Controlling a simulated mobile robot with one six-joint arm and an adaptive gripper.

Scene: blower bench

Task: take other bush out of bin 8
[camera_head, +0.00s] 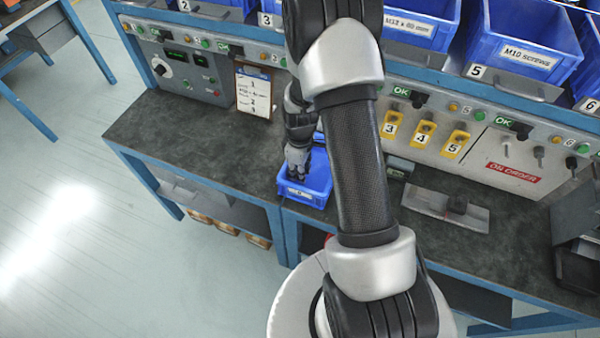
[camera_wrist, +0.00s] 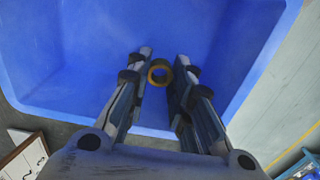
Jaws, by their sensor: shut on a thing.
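A small brass-coloured ring-shaped bush (camera_wrist: 153,78) sits between the two fingers of my gripper (camera_wrist: 165,62) in the wrist view. The gripper is shut on it, over the inside of a blue bin (camera_wrist: 90,50). In the head view the same blue bin (camera_head: 318,183) stands at the front edge of the bench, with a small white label too small to read. My gripper (camera_head: 297,174) reaches down into it there, and the bush is hidden. I cannot tell whether the bush touches the bin floor. No other bush shows in the bin.
The dark bench top (camera_head: 190,135) is clear left of the bin. A clipboard (camera_head: 254,92) leans behind it. A grey plate with a dark block (camera_head: 450,208) and yellow numbered holders (camera_head: 422,134) are to the right. Larger blue bins (camera_head: 525,45) line the shelf behind.

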